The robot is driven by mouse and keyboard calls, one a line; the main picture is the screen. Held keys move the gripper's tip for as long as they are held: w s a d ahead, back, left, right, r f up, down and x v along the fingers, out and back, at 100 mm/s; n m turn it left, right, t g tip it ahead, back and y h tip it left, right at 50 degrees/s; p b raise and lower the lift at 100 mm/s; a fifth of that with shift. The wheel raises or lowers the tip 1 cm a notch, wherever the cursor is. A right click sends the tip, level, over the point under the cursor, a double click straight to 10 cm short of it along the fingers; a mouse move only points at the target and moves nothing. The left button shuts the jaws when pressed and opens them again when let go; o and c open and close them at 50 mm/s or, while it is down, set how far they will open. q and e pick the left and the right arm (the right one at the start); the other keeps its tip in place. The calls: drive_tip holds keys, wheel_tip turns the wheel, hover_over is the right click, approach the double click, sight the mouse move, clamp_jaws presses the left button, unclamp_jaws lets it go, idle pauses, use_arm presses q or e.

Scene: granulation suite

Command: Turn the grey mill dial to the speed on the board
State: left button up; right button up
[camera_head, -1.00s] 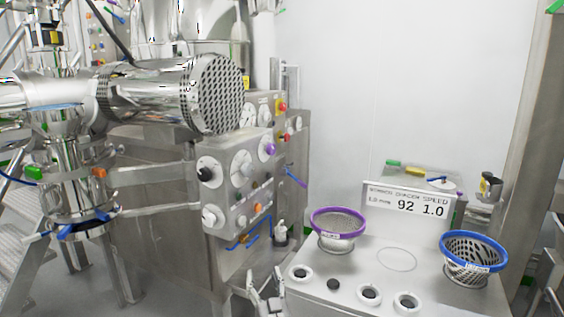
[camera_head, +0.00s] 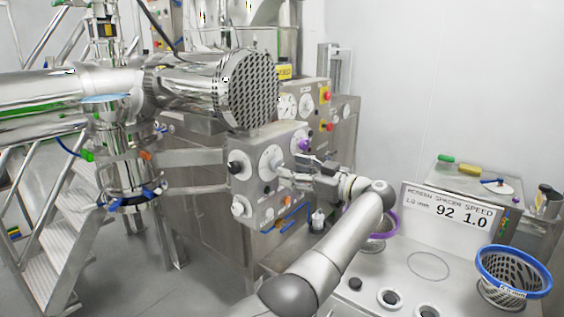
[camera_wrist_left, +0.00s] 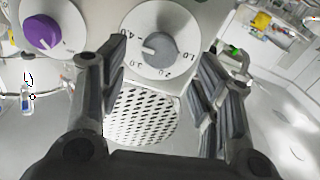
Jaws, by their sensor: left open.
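The grey mill dial (camera_head: 271,162) is a round white plate with a grey knob on the machine's control panel. My left gripper (camera_head: 284,172) is at the dial. In the wrist view its open fingers (camera_wrist_left: 165,75) stand either side of the dial, apart from the knob. The board (camera_head: 447,207) reads "SPEED 1.0", with "SPACER 92" and "SCREEN 1.0 mm". My right gripper is not in view.
A purple knob (camera_wrist_left: 40,32) is beside the grey dial. Black-knobbed (camera_head: 236,166) and white-knobbed (camera_head: 240,207) dials share the panel. A purple-rimmed screen (camera_head: 388,225) is partly behind my arm; a blue-rimmed one (camera_head: 513,270) stands on the white table (camera_head: 400,262).

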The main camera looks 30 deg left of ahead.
sight(275, 165)
use_arm(q)
drive_tip(key=a, duration=0.3)
drive_tip(key=a+p, duration=0.1)
drive_tip(key=shift+w+a, duration=0.25)
drive_tip(key=shift+a, duration=0.15)
drive_tip(key=c, duration=1)
drive_tip(key=shift+c, duration=0.2)
